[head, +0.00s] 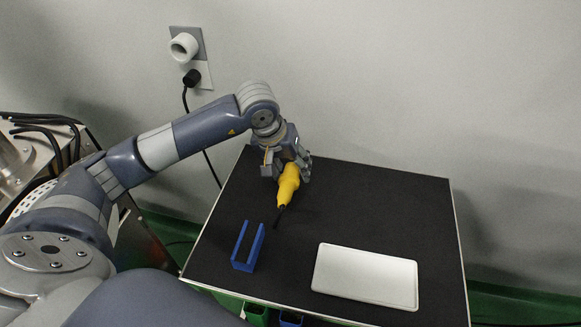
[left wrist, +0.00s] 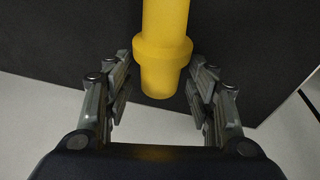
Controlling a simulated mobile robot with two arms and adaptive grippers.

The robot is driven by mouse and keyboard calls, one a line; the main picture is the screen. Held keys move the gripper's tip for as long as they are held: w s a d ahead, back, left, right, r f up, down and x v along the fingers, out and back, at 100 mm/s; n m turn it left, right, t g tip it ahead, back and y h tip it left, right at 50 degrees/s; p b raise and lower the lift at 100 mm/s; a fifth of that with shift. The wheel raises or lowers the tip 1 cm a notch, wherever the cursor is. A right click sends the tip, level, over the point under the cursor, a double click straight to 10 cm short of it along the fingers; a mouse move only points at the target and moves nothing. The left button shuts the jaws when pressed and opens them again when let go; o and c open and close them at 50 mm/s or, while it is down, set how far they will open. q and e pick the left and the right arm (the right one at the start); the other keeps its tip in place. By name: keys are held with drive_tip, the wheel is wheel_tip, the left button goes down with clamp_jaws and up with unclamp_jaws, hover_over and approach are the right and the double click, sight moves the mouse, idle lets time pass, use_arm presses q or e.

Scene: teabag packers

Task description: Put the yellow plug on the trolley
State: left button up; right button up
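The yellow plug (head: 288,186) is at my left gripper (head: 287,166), over the back left part of the trolley's black top (head: 380,200). Its dark thin end points toward the front of the trolley. I cannot tell whether the plug touches the trolley top. My right gripper is not in view.
A blue open holder (head: 248,248) stands at the trolley's front left. A white tray (head: 365,275) lies at the front right. The back right of the top is clear. A wall socket (head: 185,46) and a black plug (head: 192,77) with a hanging cable are behind.

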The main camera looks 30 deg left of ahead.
use_arm(q)
drive_tip(key=shift+r+p, duration=0.25)
drive_tip(key=shift+p, duration=0.1)
drive_tip(key=b+v, duration=0.1)
drive_tip(key=v, duration=1)
drive_tip(key=shift+s+r, duration=0.2)
drive_tip(key=shift+r, duration=0.15)
